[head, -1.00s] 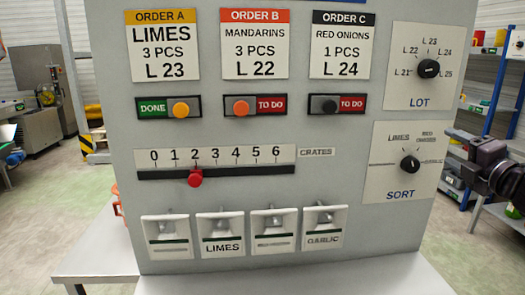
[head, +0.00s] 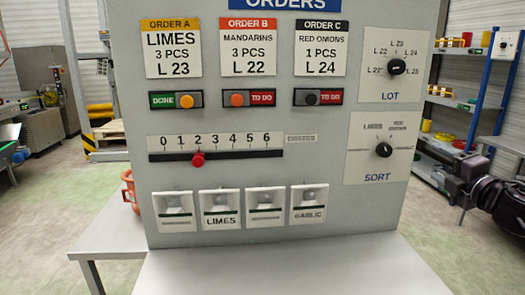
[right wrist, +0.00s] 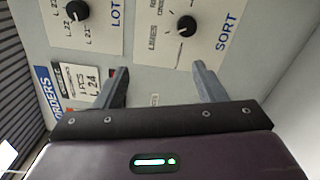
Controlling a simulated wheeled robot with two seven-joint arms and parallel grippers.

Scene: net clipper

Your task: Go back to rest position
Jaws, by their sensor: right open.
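The grey order panel (head: 320,125) stands upright in the head view with order cards A, B and C. The order A switch (head: 175,100) shows DONE; the order B switch (head: 253,98) and order C switch (head: 319,97) show TO DO. The red crates slider (head: 197,160) sits at 2. The LOT knob (head: 396,67) and SORT knob (head: 384,150) are on the right side. My right gripper (head: 450,184) is to the right of the panel, apart from it. In the right wrist view its fingers (right wrist: 160,78) are spread and empty. My left gripper is not in view.
A white table (head: 105,238) extends at the left, with an orange object (head: 130,192) partly hidden behind the panel. A blue shelf rack (head: 483,70) stands behind at the right. Several lever switches line the panel's lower edge. Open floor lies at both sides.

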